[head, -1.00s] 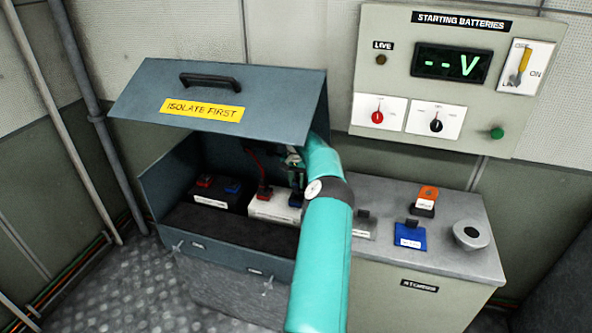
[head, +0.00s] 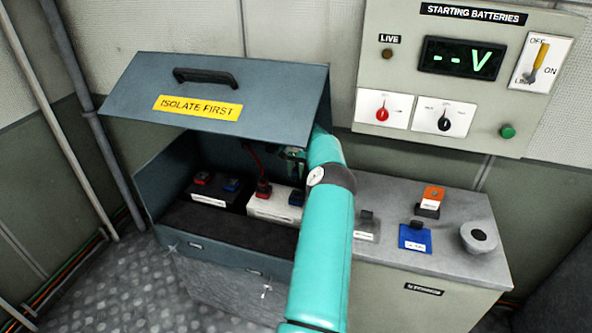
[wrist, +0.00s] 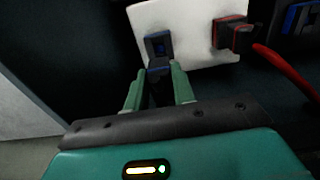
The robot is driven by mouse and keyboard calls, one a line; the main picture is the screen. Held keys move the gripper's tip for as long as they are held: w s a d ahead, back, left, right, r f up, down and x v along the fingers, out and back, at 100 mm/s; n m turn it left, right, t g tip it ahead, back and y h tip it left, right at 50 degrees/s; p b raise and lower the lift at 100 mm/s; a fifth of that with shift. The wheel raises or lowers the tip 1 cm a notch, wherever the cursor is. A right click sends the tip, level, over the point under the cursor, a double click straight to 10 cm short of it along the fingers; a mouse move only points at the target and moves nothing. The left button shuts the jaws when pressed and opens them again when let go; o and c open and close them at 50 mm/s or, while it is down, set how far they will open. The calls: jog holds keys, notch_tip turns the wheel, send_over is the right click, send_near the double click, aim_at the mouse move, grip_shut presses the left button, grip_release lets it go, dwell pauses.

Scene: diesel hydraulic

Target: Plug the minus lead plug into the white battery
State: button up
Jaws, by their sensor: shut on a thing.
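The white battery (head: 272,207) sits in the open box, and its white top also shows in the wrist view (wrist: 190,22). My gripper (wrist: 157,78) is shut on the dark minus lead plug (wrist: 158,70). The plug is at the near edge of the blue socket (wrist: 158,46) on the white battery, in line with it. I cannot tell how far it is in. A red plug (wrist: 233,36) with a red cable sits in the battery's other socket. In the head view my arm and the lid hide most of my gripper.
The lid (head: 215,95) overhangs the battery box. A black battery (head: 215,195) with red and blue terminals stands left of the white one. A bench (head: 385,255) at the right holds a blue block (head: 414,238), an orange-topped block (head: 432,198) and a round grey thing (head: 478,238).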

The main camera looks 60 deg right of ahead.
aim_at(296, 181)
jog(key=shift+s+r, duration=0.1)
jog(key=shift+s, duration=0.1)
jog(key=shift+w, duration=0.1)
jog(key=shift+f, duration=2.65)
jog(key=shift+f, duration=1.5)
jog(key=o, duration=1)
jog(key=shift+o, duration=0.2)
